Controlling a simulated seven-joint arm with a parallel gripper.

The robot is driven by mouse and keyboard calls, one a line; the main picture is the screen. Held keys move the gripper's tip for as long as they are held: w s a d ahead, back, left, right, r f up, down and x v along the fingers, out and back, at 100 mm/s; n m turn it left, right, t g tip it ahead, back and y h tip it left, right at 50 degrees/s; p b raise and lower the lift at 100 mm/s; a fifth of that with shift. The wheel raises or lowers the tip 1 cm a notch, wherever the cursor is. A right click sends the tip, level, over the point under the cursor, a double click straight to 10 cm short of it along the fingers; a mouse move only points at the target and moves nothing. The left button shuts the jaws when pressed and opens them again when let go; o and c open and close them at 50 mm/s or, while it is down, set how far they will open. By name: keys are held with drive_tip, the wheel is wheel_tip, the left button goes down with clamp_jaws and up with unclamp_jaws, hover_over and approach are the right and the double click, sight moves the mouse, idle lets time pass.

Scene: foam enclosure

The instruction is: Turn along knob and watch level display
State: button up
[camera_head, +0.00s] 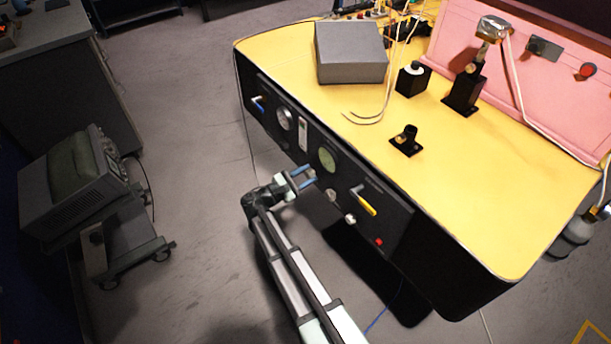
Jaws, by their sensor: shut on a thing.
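A black control panel (276,93) runs along the front face of the yellow-topped bench. My gripper (306,177) has blue fingers and reaches the panel below the round green screen (327,159). It is shut on a knob there, which the fingers mostly hide; its turn angle cannot be read. A small white upright display (303,133) and a round gauge (284,118) sit left of the screen. I cannot tell which is the level display, and the readings are too small to read. Two pale knobs (331,195) (350,218) show right of my gripper.
A yellow lever (366,204) and red button (379,241) are on the panel's right; a blue-and-white lever (258,103) is at its left. The yellow bench top (470,190) carries a grey box (350,52) and black mounts. A cart with a monitor (75,190) stands left across open floor.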

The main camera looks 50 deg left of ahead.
drive_tip(key=shift+m, duration=1.3)
drive_tip(key=o, duration=1)
drive_tip(key=s, duration=1.3)
drive_tip(key=shift+s, duration=0.4)
drive_tip(key=shift+m, duration=0.4)
